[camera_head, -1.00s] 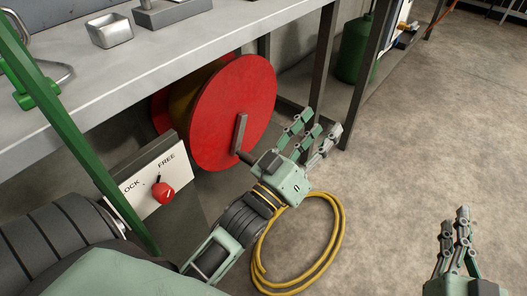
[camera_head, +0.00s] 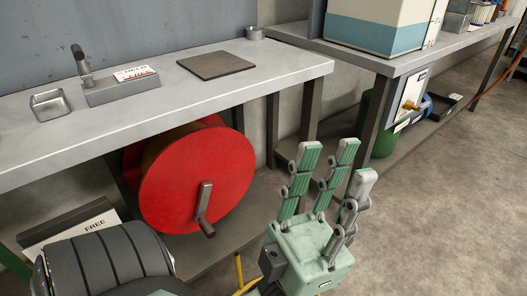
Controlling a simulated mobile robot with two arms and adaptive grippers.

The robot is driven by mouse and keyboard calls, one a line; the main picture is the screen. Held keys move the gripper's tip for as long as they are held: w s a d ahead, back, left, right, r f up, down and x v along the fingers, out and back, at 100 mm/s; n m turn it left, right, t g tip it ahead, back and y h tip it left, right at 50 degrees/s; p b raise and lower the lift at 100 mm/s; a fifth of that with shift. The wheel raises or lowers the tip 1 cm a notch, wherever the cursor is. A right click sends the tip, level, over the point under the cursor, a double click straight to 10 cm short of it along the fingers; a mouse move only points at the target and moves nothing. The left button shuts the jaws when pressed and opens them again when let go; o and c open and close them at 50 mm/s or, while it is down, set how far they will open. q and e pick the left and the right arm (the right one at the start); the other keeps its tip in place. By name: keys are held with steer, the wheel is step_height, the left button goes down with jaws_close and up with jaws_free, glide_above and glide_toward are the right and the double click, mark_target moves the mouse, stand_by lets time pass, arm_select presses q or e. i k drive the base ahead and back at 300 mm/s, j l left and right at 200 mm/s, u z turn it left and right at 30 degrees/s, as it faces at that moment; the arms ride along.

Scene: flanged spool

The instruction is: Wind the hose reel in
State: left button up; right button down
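The red flanged hose reel (camera_head: 170,185) sits under the workbench, its round face toward me. A grey crank (camera_head: 204,205) hangs down from its hub, with the knob at the lower end. My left gripper (camera_head: 335,168) is right of the reel, apart from the crank, with its fingers spread upward and nothing between them. A short piece of yellow hose (camera_head: 240,270) shows beside my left wrist; the rest is hidden or out of view. The white panel (camera_head: 95,225) reads FREE; my arm hides its red knob. My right gripper is out of view.
The bench top (camera_head: 215,90) above the reel holds a metal tray (camera_head: 47,104), a grey block with a label (camera_head: 122,88) and a dark flat plate (camera_head: 216,64). Bench legs stand right of the reel. Open floor (camera_head: 430,190) lies to the right.

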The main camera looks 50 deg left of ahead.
mark_target(187, 177)
steer(key=i+l+u, duration=0.1)
steer(key=u, duration=0.3)
steer(key=i+l+u, duration=0.1)
steer(key=u, duration=0.25)
steer(key=l+u, duration=0.15)
steer(key=u, duration=0.25)
steer(key=i+l+u, duration=0.1)
steer(key=u, duration=2.05)
